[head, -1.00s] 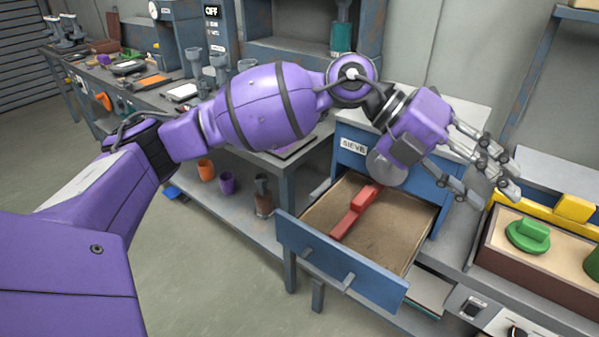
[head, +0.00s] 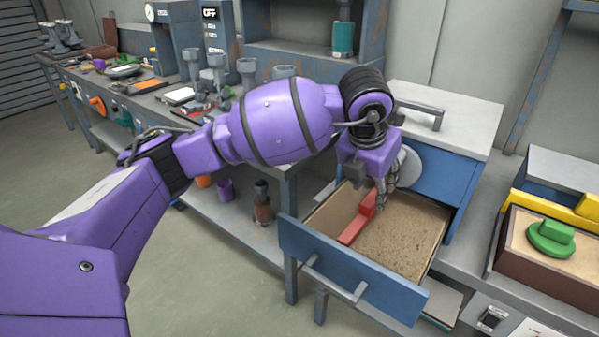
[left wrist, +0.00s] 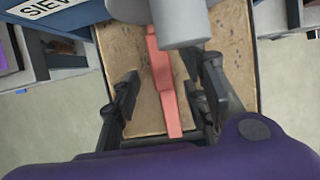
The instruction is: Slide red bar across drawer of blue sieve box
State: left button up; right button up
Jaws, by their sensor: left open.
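The blue sieve box (head: 430,178) stands on the bench at the right, its drawer (head: 345,270) pulled out and floored with a brown grainy layer. The red bar (head: 360,218) lies lengthwise in the drawer, near its left side. My left gripper (head: 384,198) points down over the drawer, beside the bar's raised part. In the left wrist view, the open fingers of my left gripper (left wrist: 160,97) stand on either side of the red bar (left wrist: 162,85), apart from it. My right gripper is not in view.
A bench with grey cups and tools runs along the left and back. The drawer's right half is clear.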

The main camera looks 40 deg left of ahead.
aim_at(372, 198)
pick_arm(q)
jog(key=shift+x, duration=2.2)
jog(key=shift+c, duration=0.2)
grip_shut()
